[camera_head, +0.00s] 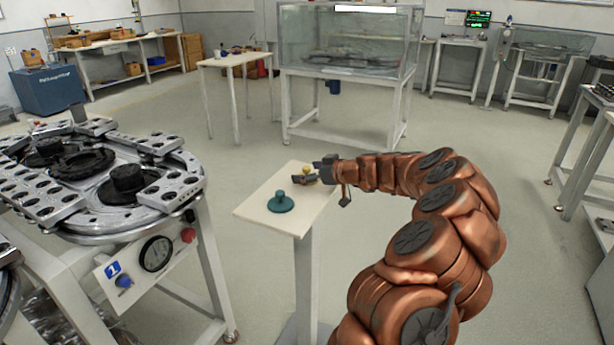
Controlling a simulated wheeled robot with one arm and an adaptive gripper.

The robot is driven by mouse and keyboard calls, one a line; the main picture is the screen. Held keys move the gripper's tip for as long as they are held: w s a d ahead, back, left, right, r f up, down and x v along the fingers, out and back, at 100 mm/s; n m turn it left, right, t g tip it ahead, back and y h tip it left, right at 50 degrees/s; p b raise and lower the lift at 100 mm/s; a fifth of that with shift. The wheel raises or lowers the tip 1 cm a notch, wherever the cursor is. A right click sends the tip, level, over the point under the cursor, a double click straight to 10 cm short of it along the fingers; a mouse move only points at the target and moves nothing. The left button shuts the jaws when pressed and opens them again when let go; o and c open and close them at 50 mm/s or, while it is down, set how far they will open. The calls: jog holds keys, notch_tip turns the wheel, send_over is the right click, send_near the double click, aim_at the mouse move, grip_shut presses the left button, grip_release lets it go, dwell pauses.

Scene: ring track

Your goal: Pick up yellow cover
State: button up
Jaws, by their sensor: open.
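The yellow cover (306,170) is a small yellow shape on the far side of a small pale pedestal table (255,212). Only its top part shows; the gripper hides the rest. My gripper (306,178) reaches in from the right, low over the table, with its fingers open around or beside the yellow cover. I cannot tell whether the fingers touch it. A teal cover (281,202) with a knob and a wide round base stands on the same table, nearer and to the left of my gripper.
A large round metal ring track (95,228) with clamps and a gauge stands at the left. A glass-walled case (345,45) on a white frame is behind the pedestal. A white side table (235,60) stands at the back. Open floor lies between them.

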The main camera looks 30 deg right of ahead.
jog(key=shift+w+a, duration=0.1)
jog(key=shift+w, duration=0.05)
jog(key=c, duration=1.2)
